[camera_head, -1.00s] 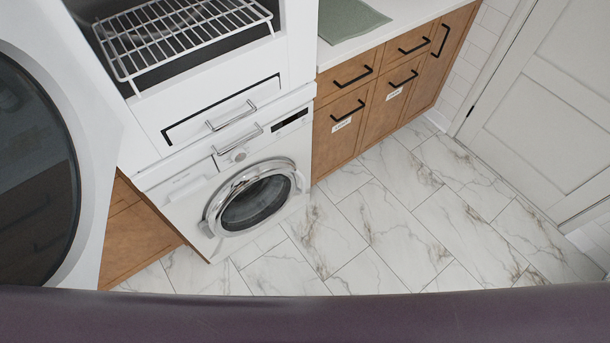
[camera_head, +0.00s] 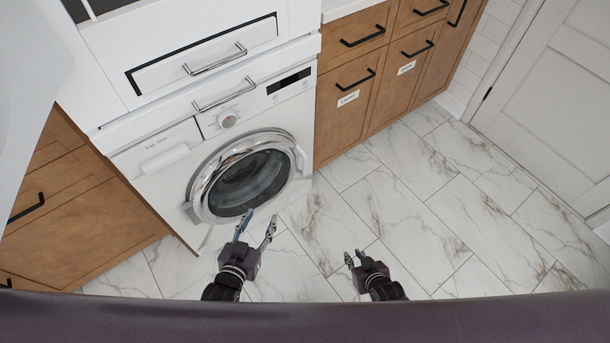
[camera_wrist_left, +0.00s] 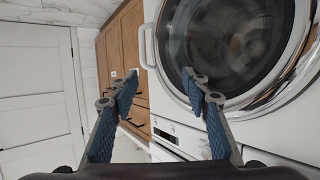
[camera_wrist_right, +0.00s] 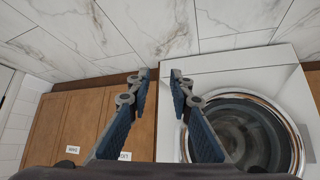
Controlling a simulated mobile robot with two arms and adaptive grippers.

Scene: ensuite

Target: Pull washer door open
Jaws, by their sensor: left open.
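The washer door (camera_head: 207,182) is a round chrome ring with dark glass on the front of the white washer (camera_head: 155,172). It looks closed. Its handle (camera_head: 300,158) is on the ring's right side in the head view; in the left wrist view the handle (camera_wrist_left: 147,46) stands left of the glass. My left gripper (camera_head: 258,224) is open and empty, in front of and below the door, apart from the handle. My right gripper (camera_head: 354,256) is open and empty, right of the washer over the floor. The door also shows in the right wrist view (camera_wrist_right: 245,130).
Wooden cabinets with black handles (camera_head: 340,85) stand right of the washer, and more wooden drawers (camera_head: 85,225) stand left. A white drawer with a metal handle (camera_head: 215,60) is above the washer. The marble floor (camera_head: 420,205) is clear up to the white door (camera_head: 560,105).

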